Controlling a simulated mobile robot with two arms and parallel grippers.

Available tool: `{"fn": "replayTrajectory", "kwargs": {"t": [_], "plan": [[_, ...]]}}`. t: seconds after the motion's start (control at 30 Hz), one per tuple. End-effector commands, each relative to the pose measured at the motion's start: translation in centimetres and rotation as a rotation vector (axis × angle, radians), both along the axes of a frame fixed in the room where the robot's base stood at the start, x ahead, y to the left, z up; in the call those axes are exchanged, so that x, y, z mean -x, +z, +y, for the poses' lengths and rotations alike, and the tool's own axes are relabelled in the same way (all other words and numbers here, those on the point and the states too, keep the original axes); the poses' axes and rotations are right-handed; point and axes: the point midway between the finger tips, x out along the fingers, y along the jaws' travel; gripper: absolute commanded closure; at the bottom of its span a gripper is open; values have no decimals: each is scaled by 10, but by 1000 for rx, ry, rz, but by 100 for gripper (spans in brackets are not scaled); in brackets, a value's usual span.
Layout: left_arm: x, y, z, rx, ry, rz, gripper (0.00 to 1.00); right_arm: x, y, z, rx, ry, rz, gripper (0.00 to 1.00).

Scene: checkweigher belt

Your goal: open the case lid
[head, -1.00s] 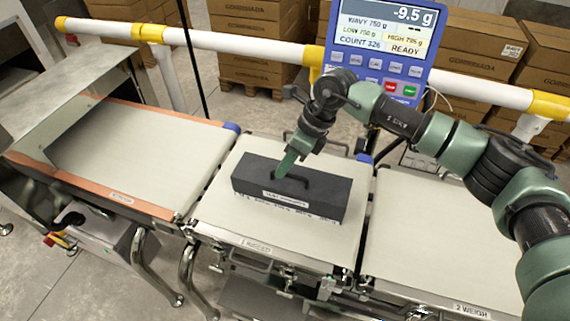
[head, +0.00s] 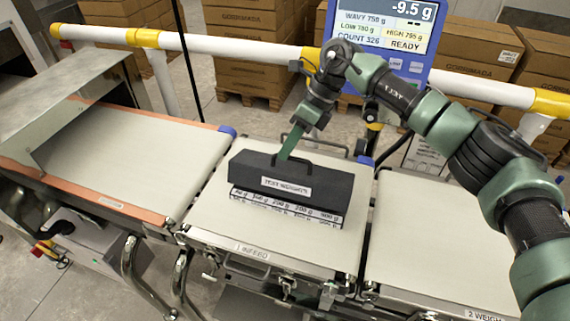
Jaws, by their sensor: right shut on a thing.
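The dark grey case (head: 322,206) sits on the middle belt, the one marked infeed. The inside of the case is hidden behind the lid. My left gripper is out of view.
A blue scale display (head: 385,40) stands behind the belts. A white and yellow rail (head: 240,45) runs across the back. A metal hood (head: 60,115) covers part of the left belt (head: 140,160). The right belt (head: 440,240) is bare.

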Motion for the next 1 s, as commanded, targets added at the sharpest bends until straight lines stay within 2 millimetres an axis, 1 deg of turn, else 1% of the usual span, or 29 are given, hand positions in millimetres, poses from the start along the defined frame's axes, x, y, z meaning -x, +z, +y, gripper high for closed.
{"fn": "replayTrajectory", "kwargs": {"t": [0.03, 0.1, 0.4, 0.6, 0.97, 1.0], "plan": [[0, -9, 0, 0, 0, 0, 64, -6, -6, -3, 2, -3, -2, 100], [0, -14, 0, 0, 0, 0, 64, -11, -5, -5, 3, -3, -3, 100], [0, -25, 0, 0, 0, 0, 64, -27, -6, -13, 7, -2, 1, 100], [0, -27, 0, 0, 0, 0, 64, -31, -7, -15, 9, -1, 3, 100], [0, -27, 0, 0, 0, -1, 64, -31, -9, -16, 13, 1, 6, 100], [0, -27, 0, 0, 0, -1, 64, -31, -9, -16, 13, 1, 6, 87]]}}
